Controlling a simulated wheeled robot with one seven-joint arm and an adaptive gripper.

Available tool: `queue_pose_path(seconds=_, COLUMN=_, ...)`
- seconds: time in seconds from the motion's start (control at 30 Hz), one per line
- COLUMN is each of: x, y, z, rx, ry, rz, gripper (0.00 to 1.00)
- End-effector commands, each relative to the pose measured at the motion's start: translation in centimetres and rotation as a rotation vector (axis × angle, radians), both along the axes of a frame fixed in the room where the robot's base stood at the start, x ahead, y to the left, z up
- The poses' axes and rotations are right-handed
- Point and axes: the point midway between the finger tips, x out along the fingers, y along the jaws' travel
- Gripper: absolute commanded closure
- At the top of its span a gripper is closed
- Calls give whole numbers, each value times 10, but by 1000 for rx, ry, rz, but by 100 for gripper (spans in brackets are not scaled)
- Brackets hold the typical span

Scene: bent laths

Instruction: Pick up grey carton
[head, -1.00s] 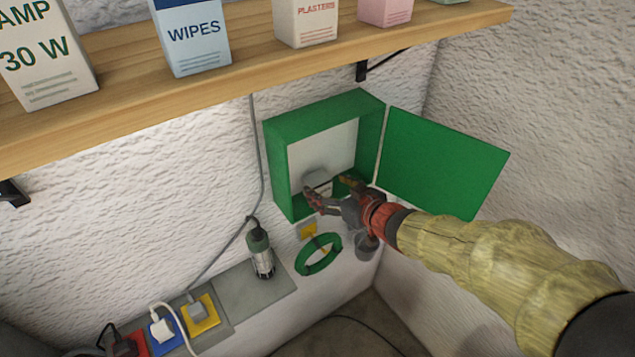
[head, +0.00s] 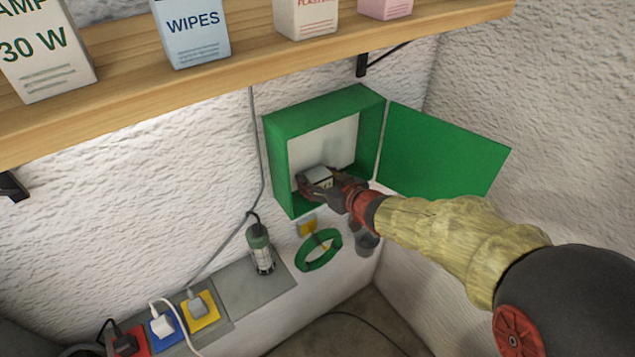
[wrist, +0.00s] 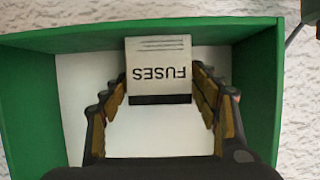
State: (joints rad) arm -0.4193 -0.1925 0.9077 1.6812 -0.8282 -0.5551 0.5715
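The grey carton (wrist: 158,68) stands inside the open green wall box; in the wrist view it reads FUSES upside down. It also shows in the head view (head: 318,175), partly hidden by my gripper. My gripper (wrist: 159,75) reaches into the box with one finger on each side of the carton. The fingers are spread, and their tips lie very close to the carton's sides. Whether they touch it is hard to tell. The green box (head: 276,165) has its door (head: 440,150) swung out to the right.
A wooden shelf (head: 270,50) with several cartons runs above the box. Below are a green tape ring (head: 318,262), a green-topped lamp or tool (head: 260,250) and plugs on coloured sockets (head: 202,322). The side wall is close on the right.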

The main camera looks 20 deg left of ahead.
Motion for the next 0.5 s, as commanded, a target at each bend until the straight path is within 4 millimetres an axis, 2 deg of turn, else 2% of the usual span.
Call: queue_pose_path(seconds=0.5, x=0, y=0, z=0, rx=0, ry=0, rz=0, gripper=70)
